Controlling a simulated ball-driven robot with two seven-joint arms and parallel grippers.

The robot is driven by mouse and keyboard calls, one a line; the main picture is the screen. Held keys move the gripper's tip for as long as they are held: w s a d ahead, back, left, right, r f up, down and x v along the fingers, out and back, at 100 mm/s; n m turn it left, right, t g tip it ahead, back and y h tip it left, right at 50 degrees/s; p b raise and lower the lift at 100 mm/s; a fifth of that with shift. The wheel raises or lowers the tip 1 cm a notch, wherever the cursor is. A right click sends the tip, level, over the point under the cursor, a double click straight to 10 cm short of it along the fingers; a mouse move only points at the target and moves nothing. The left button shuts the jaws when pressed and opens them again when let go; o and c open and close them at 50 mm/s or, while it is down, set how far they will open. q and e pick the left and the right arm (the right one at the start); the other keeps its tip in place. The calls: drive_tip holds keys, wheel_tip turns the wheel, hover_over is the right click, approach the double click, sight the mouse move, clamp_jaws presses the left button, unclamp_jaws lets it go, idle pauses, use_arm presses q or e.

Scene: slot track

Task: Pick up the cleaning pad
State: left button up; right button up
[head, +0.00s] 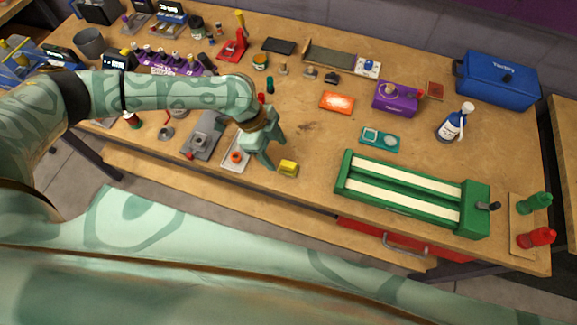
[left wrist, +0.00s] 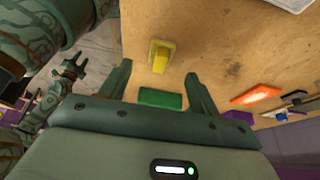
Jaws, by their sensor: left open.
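The cleaning pad appears to be the small yellow block (head: 288,168) near the table's front edge. In the left wrist view it is a yellow block (left wrist: 160,56) with a raised part on top. My left gripper (head: 271,160) is just left of it in the head view, pointing down. In the left wrist view the open, empty fingers (left wrist: 158,77) are spread on either side of the line to the pad. I cannot tell their exact height above the table. My right gripper (left wrist: 74,65) shows small at the left of the wrist view; its jaw state is unclear.
A long green device (head: 410,205) stands right of the pad; its end (left wrist: 160,98) shows between my fingers. A grey-white plate (head: 236,157) lies left of my gripper. An orange slab (head: 337,102) and purple box (head: 395,97) are farther back. Bare wood surrounds the pad.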

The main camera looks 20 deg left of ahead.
sight(286, 163)
use_arm(q)
drive_tip(key=x, duration=0.4)
drive_tip(key=b+x, duration=0.1)
drive_tip(key=x, duration=0.1)
drive_tip(key=shift+w+d+f, duration=0.1)
drive_tip(key=shift+d, duration=0.3)
drive_tip(key=c, duration=1.1)
drive_tip(key=shift+o, duration=0.2)
